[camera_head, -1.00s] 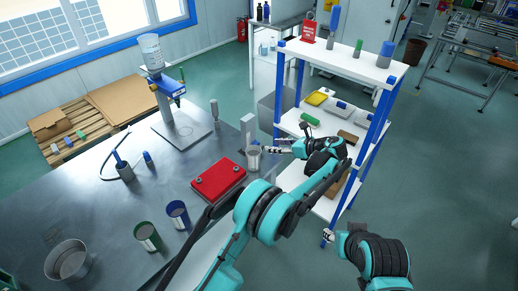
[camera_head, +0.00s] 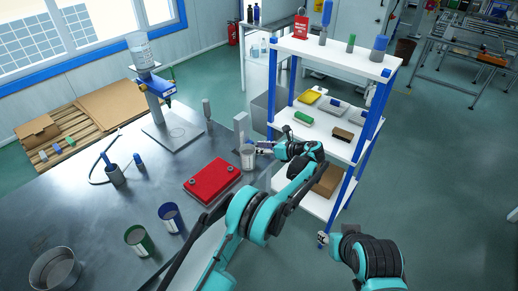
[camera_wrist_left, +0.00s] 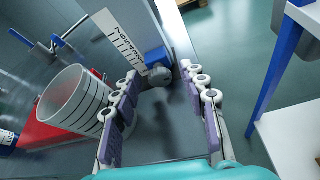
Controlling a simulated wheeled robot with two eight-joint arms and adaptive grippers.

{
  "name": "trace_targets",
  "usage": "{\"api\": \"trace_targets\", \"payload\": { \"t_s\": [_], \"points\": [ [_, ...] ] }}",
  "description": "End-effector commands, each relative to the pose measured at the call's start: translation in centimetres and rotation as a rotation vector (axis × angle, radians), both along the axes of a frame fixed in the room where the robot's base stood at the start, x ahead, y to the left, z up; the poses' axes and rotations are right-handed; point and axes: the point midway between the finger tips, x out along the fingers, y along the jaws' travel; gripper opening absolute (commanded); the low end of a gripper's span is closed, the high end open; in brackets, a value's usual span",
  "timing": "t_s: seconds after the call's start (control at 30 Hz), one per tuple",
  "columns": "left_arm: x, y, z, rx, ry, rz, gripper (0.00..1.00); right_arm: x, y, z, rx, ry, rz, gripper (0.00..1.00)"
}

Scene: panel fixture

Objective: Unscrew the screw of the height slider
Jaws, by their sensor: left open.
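The height slider's upright post (camera_head: 241,127) stands at the right edge of the metal table. In the left wrist view its white ruler scale (camera_wrist_left: 122,40) shows, with a blue slider block (camera_wrist_left: 156,57) and a rounded grey screw knob (camera_wrist_left: 160,76) on it. My left gripper (camera_head: 262,147) is beside the post in the head view. In the left wrist view the left gripper (camera_wrist_left: 161,71) is open, with its fingertips on either side of the knob. I cannot tell whether they touch it. My right gripper (camera_head: 322,239) is small, low and away from the table.
A graduated cup (camera_wrist_left: 75,101) stands close to the left finger; it also shows in the head view (camera_head: 248,158). A red case (camera_head: 212,181) lies nearby on the table. A white shelf with blue posts (camera_head: 335,57) stands to the right.

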Motion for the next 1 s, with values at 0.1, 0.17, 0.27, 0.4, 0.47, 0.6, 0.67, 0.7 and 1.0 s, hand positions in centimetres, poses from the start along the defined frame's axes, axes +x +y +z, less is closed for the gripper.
{"api": "trace_targets", "payload": {
  "t_s": [0.1,0.17,0.27,0.4,0.47,0.6,0.67,0.7,1.0],
  "points": [
    [-0.01,-0.03,0.04,0.0,0.0,0.0,0.4,0.0,0.0,0.04,0.0,0.0,0.0,0.4],
    [-0.01,-0.03,0.04,0.0,0.0,0.0,0.25,0.0,0.0,0.04,0.0,0.0,0.0,0.4],
    [-0.02,-0.04,0.04,0.0,0.0,0.0,0.0,0.0,0.0,0.04,0.0,0.0,0.0,0.4],
    [-0.02,-0.04,0.04,0.0,-0.001,0.0,0.0,0.0,0.0,0.03,0.0,0.0,0.0,0.4],
    [-0.02,-0.04,0.04,-0.002,-0.003,0.0,0.0,0.01,0.0,0.04,0.0,0.0,0.0,0.4],
    [-0.07,0.0,0.07,-0.016,-0.022,0.0,0.0,0.0,0.0,0.14,0.0,0.0,0.0,0.4],
    [-0.09,0.01,0.09,-0.028,-0.037,0.0,0.0,0.0,0.0,0.21,0.0,0.0,0.0,0.4],
    [-0.1,0.02,0.1,-0.039,-0.052,0.0,0.0,0.0,0.0,0.27,0.0,0.0,0.0,0.4],
    [-0.3,0.14,0.11,-0.159,-0.216,0.0,0.0,0.0,0.0,0.71,0.0,0.0,0.0,0.4]
  ]
}}
